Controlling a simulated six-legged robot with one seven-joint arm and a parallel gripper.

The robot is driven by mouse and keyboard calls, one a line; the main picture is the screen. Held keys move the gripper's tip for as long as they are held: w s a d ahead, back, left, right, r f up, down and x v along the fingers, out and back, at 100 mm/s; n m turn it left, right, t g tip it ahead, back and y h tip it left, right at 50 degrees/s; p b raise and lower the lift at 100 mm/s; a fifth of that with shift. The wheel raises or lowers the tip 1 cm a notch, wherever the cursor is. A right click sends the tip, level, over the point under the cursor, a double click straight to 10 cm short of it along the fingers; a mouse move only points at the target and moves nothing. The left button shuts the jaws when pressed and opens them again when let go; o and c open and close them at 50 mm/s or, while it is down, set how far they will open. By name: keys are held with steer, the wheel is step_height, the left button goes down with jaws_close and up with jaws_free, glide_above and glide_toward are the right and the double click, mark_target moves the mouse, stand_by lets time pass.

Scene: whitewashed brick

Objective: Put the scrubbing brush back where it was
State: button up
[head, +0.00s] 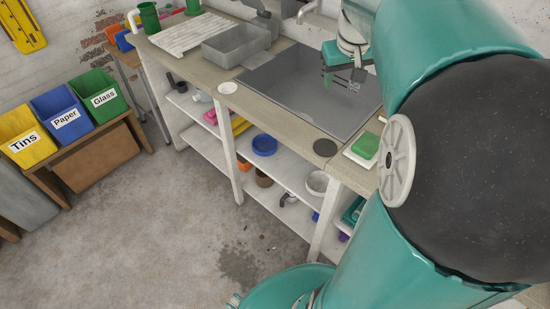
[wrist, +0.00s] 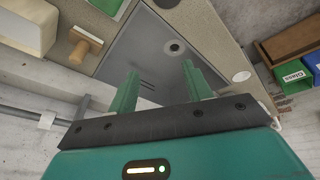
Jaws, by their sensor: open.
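A wooden piece with a rounded knob (wrist: 87,41), which looks like the scrubbing brush, lies on the worktop beside the sink in the wrist view. I cannot make out its bristles. I do not find it in the head view, where my arm covers much of the right side. My gripper (head: 342,80) is over the grey sink (head: 285,85), near its back right. In the wrist view my gripper (wrist: 160,84) is open, with nothing between its two green fingers, and the sink (wrist: 150,45) with its round drain shows beyond. The brush is apart from the fingers, to their left.
A green sponge (head: 365,146) sits on a pale tray at the sink's right. A grey tub (head: 236,45) and white rack (head: 185,34) stand left of the sink. Shelves below hold a blue bowl (head: 264,145). Labelled bins (head: 60,115) stand at the left; the floor between is open.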

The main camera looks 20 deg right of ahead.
steer(key=s+a+f+n+t+y, duration=0.1)
steer(key=s+a, duration=0.6)
steer(key=a, duration=0.5)
steer(key=s+a+f+n+t, duration=0.1)
steer(key=s+a+f, duration=0.1)
steer(key=s+a, duration=0.5)
steer(key=a, duration=0.4)
steer(key=shift+s+a+y, duration=0.2)
steer(key=shift+a+y, duration=0.2)
